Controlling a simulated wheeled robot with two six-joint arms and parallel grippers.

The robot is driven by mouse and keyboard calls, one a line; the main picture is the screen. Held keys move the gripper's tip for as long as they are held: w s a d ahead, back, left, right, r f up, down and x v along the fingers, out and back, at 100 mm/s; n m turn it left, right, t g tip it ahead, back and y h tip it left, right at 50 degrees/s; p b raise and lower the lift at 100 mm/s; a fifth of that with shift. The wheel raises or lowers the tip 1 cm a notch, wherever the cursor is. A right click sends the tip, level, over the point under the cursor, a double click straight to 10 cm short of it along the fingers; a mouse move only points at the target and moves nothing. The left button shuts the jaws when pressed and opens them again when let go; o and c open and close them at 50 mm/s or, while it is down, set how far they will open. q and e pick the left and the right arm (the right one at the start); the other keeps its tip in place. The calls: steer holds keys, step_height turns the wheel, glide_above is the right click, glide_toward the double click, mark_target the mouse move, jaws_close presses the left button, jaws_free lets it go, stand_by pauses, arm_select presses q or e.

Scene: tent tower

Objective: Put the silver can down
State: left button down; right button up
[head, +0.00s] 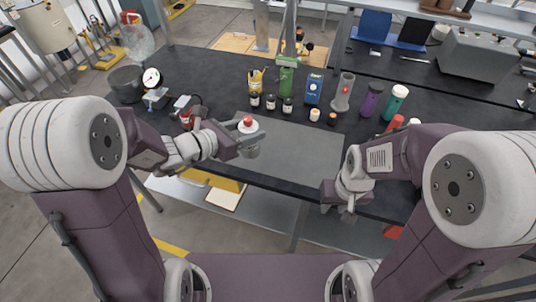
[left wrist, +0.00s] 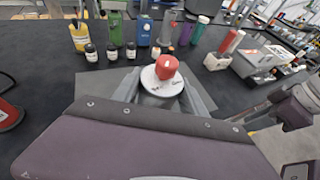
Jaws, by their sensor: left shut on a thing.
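My left gripper (head: 247,144) is shut on the silver can (head: 250,151), above the near part of the dark table. A white round piece (head: 248,128) with a red knob (head: 248,121) sits on top of the can. In the left wrist view the white piece (left wrist: 152,82) and red knob (left wrist: 166,67) show between the two fingers, and the can below is mostly hidden. Whether the can's base touches the grey mat cannot be told. My right gripper (head: 348,212) hangs at the table's front edge, with its fingers too small to read.
A grey mat (head: 305,150) lies bare on the table (head: 215,85). Behind it stand several small dark jars (head: 271,102), a green bottle (head: 286,80), a blue box (head: 314,88), a grey holder (head: 343,92), and purple (head: 371,100) and teal (head: 395,102) bottles. A gauge (head: 151,78) is left.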

arm_select(q)
steer(key=s+d+m+g+h, duration=0.1)
steer(key=s+d, duration=0.1)
steer(key=d, duration=0.2)
steer(key=w+f, duration=0.3)
steer(key=w, duration=0.1)
steer(key=w+f, duration=0.3)
steer(key=w, duration=0.1)
steer(key=w+d+f, duration=0.1)
steer(key=w+f, duration=0.3)
steer(key=shift+w+f, duration=0.1)
steer(key=shift+d+f, duration=0.1)
steer(key=c, duration=0.6)
jaws_free()
